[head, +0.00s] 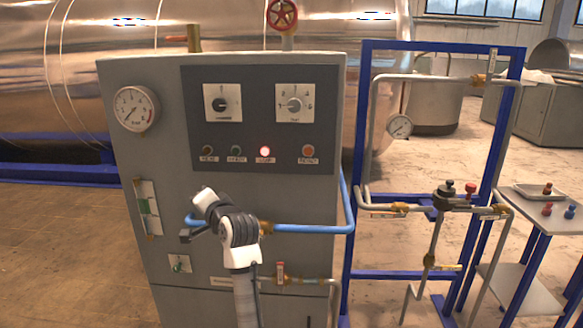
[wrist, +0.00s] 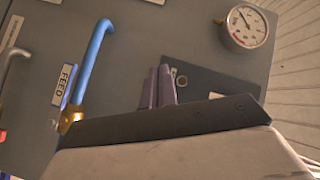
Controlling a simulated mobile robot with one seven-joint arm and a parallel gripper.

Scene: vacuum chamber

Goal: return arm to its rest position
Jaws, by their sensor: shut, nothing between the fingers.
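My arm stands in front of the grey control cabinet (head: 240,190) in the head view, bent at a white and dark joint. My gripper (head: 187,237) is a small dark shape at the left end of the arm, in front of the lower part of the cabinet face. In the wrist view my gripper (wrist: 160,75) shows its two fingers side by side, shut and with nothing between them. The cabinet face (wrist: 140,35) lies beyond the fingertips. I cannot tell the exact gap between them.
A blue hose (head: 310,229) crosses the cabinet front close to my arm; it also shows in the wrist view (wrist: 93,60). A pressure gauge (head: 135,108) sits at upper left. A blue frame (head: 435,47) with pipes and a side table (head: 545,222) stand right. Floor at left is open.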

